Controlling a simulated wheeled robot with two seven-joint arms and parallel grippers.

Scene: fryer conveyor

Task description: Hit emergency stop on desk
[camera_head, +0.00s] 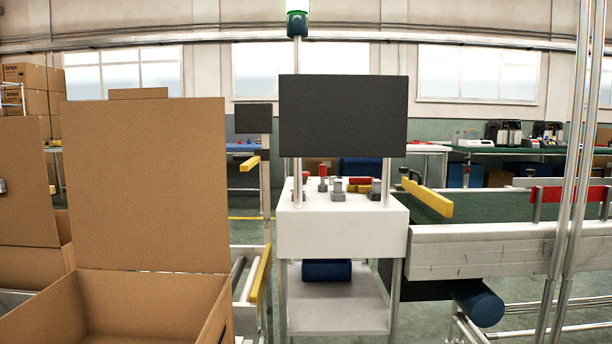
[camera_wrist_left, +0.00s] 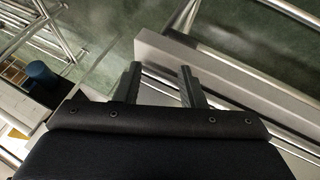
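A white desk (camera_head: 341,238) stands at the centre of the head view on metal legs, with a dark monitor (camera_head: 343,116) above it. On the desk top are several small controls. One is a small upright red-topped piece (camera_head: 323,171), and farther right lies a red piece (camera_head: 359,181); which is the emergency stop I cannot tell for sure. My left gripper (camera_wrist_left: 160,84) shows only in the left wrist view, with its two fingers apart and nothing between them. The desk controls do not show in that view. My right gripper is in neither view.
An open cardboard box (camera_head: 146,187) fills the left front. A conveyor (camera_head: 482,251) with a yellow bar (camera_head: 428,199) runs to the right of the desk. Shiny vertical poles (camera_head: 571,172) stand at the right. The wrist view shows a grey rail (camera_wrist_left: 225,75) beyond the fingers.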

